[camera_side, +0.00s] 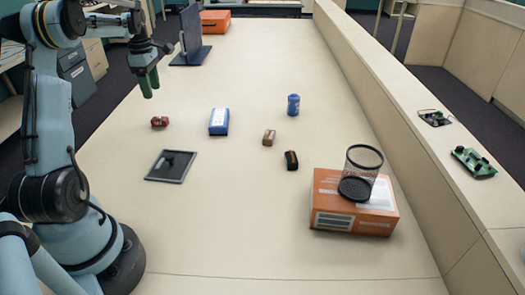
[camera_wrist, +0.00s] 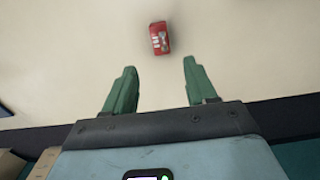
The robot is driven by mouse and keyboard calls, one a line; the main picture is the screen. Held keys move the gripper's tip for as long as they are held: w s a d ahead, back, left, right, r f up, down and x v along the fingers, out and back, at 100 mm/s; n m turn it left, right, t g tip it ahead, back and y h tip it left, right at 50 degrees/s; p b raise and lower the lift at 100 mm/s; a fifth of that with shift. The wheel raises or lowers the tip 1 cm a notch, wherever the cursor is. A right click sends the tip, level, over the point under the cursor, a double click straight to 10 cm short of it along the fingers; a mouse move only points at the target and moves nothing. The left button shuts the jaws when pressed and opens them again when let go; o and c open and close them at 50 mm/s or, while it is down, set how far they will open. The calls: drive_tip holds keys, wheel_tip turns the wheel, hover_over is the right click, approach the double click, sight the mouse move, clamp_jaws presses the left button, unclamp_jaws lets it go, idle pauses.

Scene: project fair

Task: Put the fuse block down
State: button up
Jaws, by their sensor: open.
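A small red block with white and dark marks on top (camera_side: 160,121) lies on the long pale table (camera_side: 256,200); it may be the fuse block, but I cannot tell for sure. The red block also shows in the wrist view (camera_wrist: 159,38), beyond my fingertips and roughly centred between them. My gripper (camera_side: 149,86) hangs above the table's left side, up and slightly left of the red block in the side view. In the wrist view its two green fingers (camera_wrist: 160,66) are apart with nothing between them.
A dark-framed tray (camera_side: 156,177) holds a small dark item. A blue box (camera_side: 219,122), blue can (camera_side: 293,105), brown block (camera_side: 269,137) and dark block (camera_side: 291,160) stand mid-table. A mesh cup (camera_side: 364,157) stands on an orange box (camera_side: 325,184). The table's front is clear.

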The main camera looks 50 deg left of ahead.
drive_tip(key=w+d+r+m+t+y, duration=0.1)
drive_tip(key=w+d+r+m+t, duration=0.15)
drive_tip(key=d+m, duration=0.65)
drive_tip(key=w+d+r+m+t, duration=0.15)
drive_tip(key=d+r+m, duration=0.25)
drive_tip(key=d, duration=0.9)
drive_tip(key=s+d+f+m+t, duration=0.1)
drive_tip(key=s+d+f+m, duration=0.1)
drive_tip(key=d+m, duration=0.5)
drive_tip(key=s+d+f+m+t+h, duration=0.1)
drive_tip(key=s+d+f+m+t, duration=0.1)
drive_tip(key=s+d+m, duration=0.2)
drive_tip(key=d+m, duration=0.3)
drive_tip(key=d, duration=0.3)
drive_tip(key=shift+s, duration=0.35)
